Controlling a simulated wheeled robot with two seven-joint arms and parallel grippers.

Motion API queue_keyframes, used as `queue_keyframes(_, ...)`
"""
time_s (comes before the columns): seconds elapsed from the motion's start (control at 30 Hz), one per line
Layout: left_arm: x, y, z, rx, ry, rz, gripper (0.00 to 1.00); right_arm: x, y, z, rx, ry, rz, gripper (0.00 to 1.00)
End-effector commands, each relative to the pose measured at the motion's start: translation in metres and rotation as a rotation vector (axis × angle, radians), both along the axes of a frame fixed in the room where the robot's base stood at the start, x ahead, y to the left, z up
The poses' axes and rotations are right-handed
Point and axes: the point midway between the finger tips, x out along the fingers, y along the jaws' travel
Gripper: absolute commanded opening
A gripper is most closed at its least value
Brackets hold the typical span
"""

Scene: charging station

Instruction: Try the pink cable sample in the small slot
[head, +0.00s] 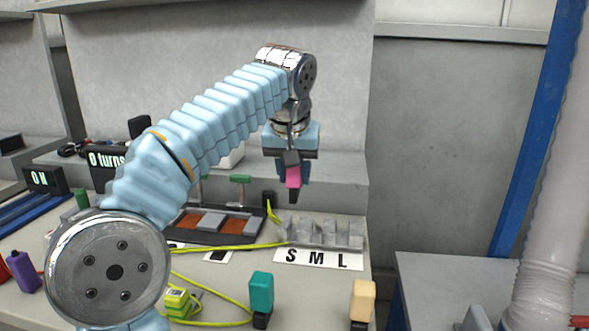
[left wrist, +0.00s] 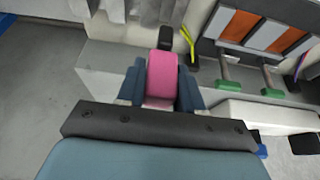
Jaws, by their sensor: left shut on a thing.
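The pink cable sample (head: 293,178) is held upright, dark tip down, in my left gripper (head: 292,172). It also shows in the left wrist view (left wrist: 162,75) between the two dark blue fingers. My left gripper is shut on it, in the air above and behind the grey slot block (head: 335,235). The block carries a white label (head: 318,259) reading S, M and L. The sample is apart from the slots. The insides of the slots are hard to see. My right gripper is not in view.
A teal sample (head: 261,291) and a tan sample (head: 362,297) stand at the front. A yellow-green cable (head: 225,247) crosses the table. A tray with orange-brown panels (head: 190,221) lies left of the slots. A grey wall stands behind.

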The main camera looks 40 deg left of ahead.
Motion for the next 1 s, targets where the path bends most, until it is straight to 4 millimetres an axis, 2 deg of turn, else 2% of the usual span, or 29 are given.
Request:
queue_keyframes(0.03, 0.0, 0.0, -0.01, 0.0, 0.0, 0.0, 0.01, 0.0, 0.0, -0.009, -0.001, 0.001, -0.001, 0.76)
queue_keyframes(0.1, 0.0, 0.0, -0.018, 0.0, 0.0, 0.0, 0.01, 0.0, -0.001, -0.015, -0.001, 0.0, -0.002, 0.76)
queue_keyframes(0.33, 0.0, 0.0, -0.035, 0.0, 0.0, 0.0, 0.01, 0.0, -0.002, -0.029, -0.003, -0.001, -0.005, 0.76)
queue_keyframes(1.0, 0.0, 0.0, -0.035, 0.0, 0.0, 0.0, 0.01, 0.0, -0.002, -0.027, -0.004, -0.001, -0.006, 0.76)
